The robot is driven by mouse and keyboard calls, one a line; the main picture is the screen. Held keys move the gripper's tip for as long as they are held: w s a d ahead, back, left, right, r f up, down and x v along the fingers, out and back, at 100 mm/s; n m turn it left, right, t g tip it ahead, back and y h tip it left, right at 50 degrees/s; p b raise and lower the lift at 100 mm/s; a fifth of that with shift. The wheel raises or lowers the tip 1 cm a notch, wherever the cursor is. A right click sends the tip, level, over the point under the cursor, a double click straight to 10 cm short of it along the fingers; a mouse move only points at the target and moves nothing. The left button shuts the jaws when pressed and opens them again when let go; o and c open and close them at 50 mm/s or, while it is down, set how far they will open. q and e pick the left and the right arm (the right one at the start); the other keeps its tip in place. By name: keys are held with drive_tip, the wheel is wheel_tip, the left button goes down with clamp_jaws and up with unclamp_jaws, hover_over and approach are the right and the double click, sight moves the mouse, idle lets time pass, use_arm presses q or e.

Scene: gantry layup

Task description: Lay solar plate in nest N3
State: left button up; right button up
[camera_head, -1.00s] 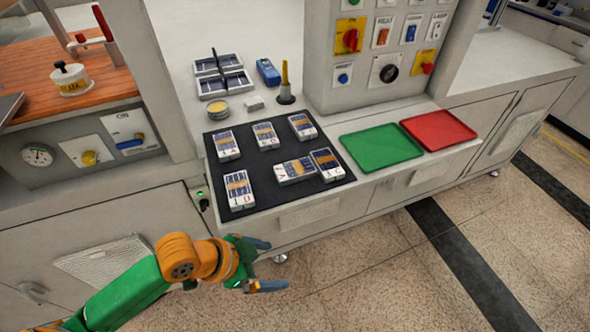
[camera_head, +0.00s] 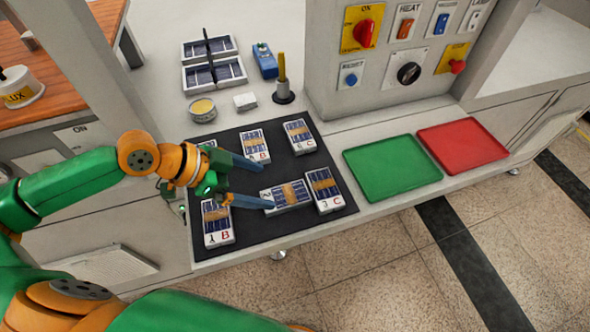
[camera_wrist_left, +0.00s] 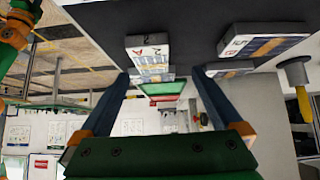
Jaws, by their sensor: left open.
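Several solar plates, white-edged blocks with blue cells and an orange band, lie on a black mat (camera_head: 262,222). The front-row plates are one marked 1 B (camera_head: 217,222), a middle one (camera_head: 287,195) lying turned, and one marked 3 C (camera_head: 325,189). Behind them are a plate marked B (camera_head: 255,146) and one marked C (camera_head: 299,136). My left gripper (camera_head: 265,184) is open and empty, its fingers reaching over the mat beside the middle plate. In the left wrist view, a plate marked 2 A (camera_wrist_left: 149,55) shows beyond the open fingertips. I cannot read any N3 label.
A divided rack (camera_head: 213,66) with dark cells stands behind the mat, with a blue device (camera_head: 264,61), a round tin (camera_head: 202,109) and an upright yellow-handled tool (camera_head: 282,80). A green tray (camera_head: 391,167) and red tray (camera_head: 462,146) lie empty to the right. A control panel rises behind.

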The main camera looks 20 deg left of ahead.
sight(285, 195)
use_arm(q)
drive_tip(key=d, duration=0.1)
drive_tip(key=d+f+p, duration=0.1)
drive_tip(key=d+p, duration=0.1)
drive_tip(key=shift+s+f, duration=0.25)
drive_tip(key=shift+s, duration=0.05)
drive_tip(key=x, duration=0.3)
drive_tip(key=shift+w+a+f, duration=0.1)
drive_tip(key=shift+w+a, duration=0.05)
drive_tip(key=shift+a, duration=0.1)
drive_tip(key=shift+w+f, duration=0.2)
drive_tip(key=shift+w, duration=0.05)
drive_tip(key=shift+s+r, duration=0.1)
drive_tip(key=shift+s, duration=0.15)
drive_tip(key=c, duration=0.9)
drive_tip(key=shift+w, duration=0.1)
clamp_jaws()
use_arm(e)
drive_tip(key=shift+s+r, duration=0.35)
drive_tip(key=shift+r, duration=0.25)
drive_tip(key=shift+s+r, duration=0.35)
drive_tip(key=shift+r, duration=0.2)
